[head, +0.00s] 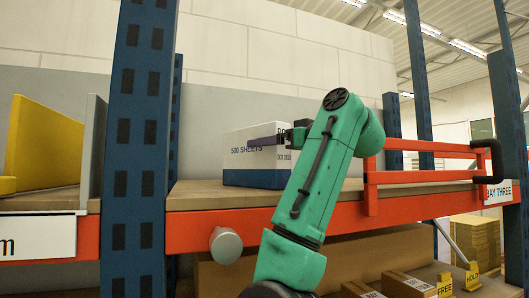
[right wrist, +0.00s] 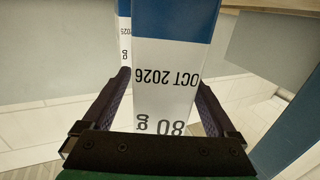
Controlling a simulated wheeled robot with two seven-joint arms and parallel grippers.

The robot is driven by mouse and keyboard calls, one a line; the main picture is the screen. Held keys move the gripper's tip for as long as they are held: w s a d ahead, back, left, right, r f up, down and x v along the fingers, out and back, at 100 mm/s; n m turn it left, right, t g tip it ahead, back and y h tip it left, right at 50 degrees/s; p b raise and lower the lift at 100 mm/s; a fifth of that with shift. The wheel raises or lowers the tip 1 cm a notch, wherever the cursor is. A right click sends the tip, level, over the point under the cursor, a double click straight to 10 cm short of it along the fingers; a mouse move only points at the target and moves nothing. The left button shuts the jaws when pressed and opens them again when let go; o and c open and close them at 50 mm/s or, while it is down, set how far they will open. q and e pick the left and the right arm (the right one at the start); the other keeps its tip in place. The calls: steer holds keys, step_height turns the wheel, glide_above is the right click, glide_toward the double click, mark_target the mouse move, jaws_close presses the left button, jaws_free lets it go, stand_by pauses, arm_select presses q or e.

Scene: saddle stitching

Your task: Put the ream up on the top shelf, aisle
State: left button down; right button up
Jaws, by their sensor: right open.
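The ream (head: 238,178), a white pack with a blue lower band and "500 SHEETS" print, sits upright on the top shelf's brown board (head: 200,200) in the head view. My right gripper (head: 262,143) reaches it from the right, one dark finger lying across its upper face. In the right wrist view the ream (right wrist: 178,55) shows upside-down "OCT 2026" and "80 g" print. It stands between the spread fingers of the right gripper (right wrist: 162,80); whether either finger touches it I cannot tell. My left gripper is not in view.
A blue upright (head: 137,150) stands left of the ream. A red guard rail (head: 425,178) is at right. Boxes (head: 408,285) lie on the lower level. In the right wrist view, part of another printed pack (right wrist: 125,45) shows behind the ream, at left.

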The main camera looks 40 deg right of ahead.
steer(key=s+b, duration=0.4)
steer(key=s, duration=0.5)
steer(key=shift+s+d, duration=0.3)
steer(key=shift+s, duration=0.1)
steer(key=shift+s, duration=0.1)
